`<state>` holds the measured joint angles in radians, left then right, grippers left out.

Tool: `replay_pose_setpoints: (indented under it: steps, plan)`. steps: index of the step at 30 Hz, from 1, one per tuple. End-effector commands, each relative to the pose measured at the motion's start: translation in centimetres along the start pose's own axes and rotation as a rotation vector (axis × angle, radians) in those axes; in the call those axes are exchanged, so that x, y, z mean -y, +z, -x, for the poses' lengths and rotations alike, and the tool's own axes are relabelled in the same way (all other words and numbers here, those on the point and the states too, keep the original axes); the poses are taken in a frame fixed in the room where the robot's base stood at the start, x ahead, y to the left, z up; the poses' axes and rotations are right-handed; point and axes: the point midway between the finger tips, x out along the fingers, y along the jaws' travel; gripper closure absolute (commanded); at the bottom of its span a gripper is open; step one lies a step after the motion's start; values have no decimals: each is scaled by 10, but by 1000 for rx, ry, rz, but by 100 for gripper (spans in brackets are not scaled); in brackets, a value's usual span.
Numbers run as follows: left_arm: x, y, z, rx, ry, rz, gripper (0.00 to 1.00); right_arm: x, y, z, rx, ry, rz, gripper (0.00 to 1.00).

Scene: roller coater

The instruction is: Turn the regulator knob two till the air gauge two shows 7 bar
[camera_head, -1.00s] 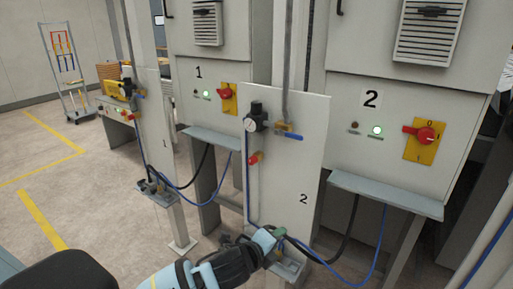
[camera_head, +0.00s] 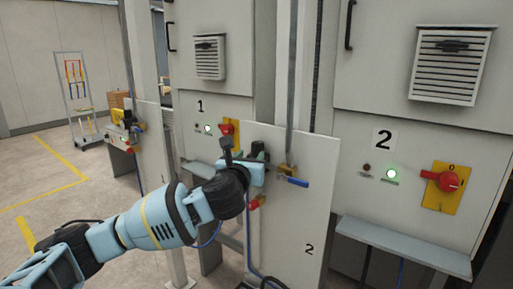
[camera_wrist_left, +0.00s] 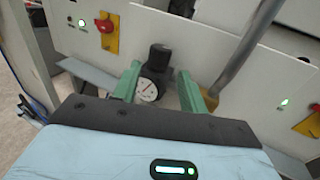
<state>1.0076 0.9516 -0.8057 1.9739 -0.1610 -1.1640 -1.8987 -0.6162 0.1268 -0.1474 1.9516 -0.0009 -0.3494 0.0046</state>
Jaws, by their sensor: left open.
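The regulator knob two (camera_wrist_left: 160,55) is a black cap on top of the regulator on panel 2 (camera_head: 290,215); it also shows partly in the head view (camera_head: 257,148). The air gauge two (camera_wrist_left: 148,90) is a round white dial just below the knob; its reading is too small to tell. My left gripper (camera_wrist_left: 160,85) is open, with its green fingers on either side of the regulator and gauge, and the knob stands beyond them. In the head view the left gripper (camera_head: 255,172) is at the regulator and covers the gauge. My right gripper is not in view.
A blue-handled valve (camera_head: 290,181) is right of the regulator, and a red fitting (camera_head: 256,202) is below it. Cabinet 2 has a red switch (camera_head: 447,181). Open floor lies at the left.

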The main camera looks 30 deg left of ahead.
Motion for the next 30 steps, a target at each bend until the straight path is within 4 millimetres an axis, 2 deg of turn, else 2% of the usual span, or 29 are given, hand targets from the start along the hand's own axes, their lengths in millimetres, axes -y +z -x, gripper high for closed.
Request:
replay_pose_setpoints:
  steps: [13,18,30]
  plan:
    - [0,0,-53,0,1,3,57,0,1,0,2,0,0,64]
    - [0,1,-67,0,-1,3,57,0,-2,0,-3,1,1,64]
    - [1,0,-76,0,-2,3,57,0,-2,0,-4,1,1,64]
